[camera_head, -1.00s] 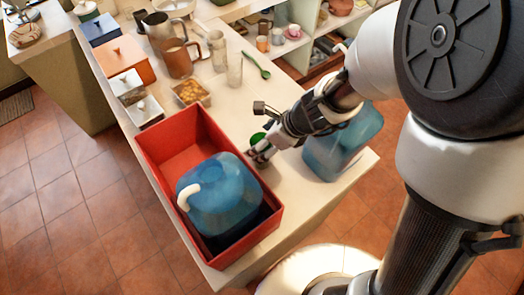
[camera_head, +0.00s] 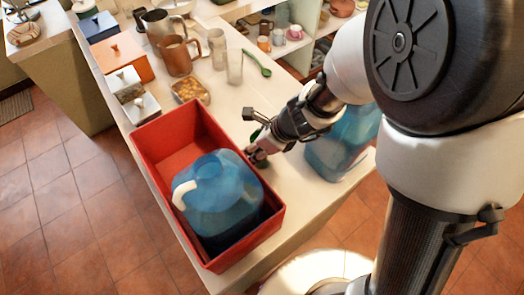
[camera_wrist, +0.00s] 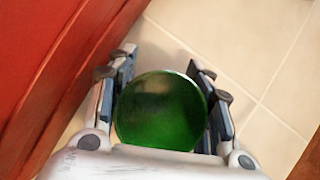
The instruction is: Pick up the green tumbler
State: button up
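The green tumbler (camera_wrist: 160,115) is in the middle of the wrist view, seen from above as a round, glossy green shape. It stands on the pale tiled counter beside the red crate. My gripper (camera_wrist: 162,75) has one finger on each side of it, with the tumbler between them. The fingers look spread around it, and I see no clear grip. In the head view my gripper (camera_head: 255,153) is low at the crate's right side and hides most of the tumbler.
The red crate (camera_head: 160,135), holding a blue jug (camera_head: 225,200), is close on the left. Another blue jug (camera_head: 340,150) stands behind my arm on the right. A green spoon (camera_head: 257,63), glasses and mugs lie farther back. The counter's front edge is near.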

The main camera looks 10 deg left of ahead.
jog(key=c, duration=0.7)
jog(key=shift+o, duration=0.2)
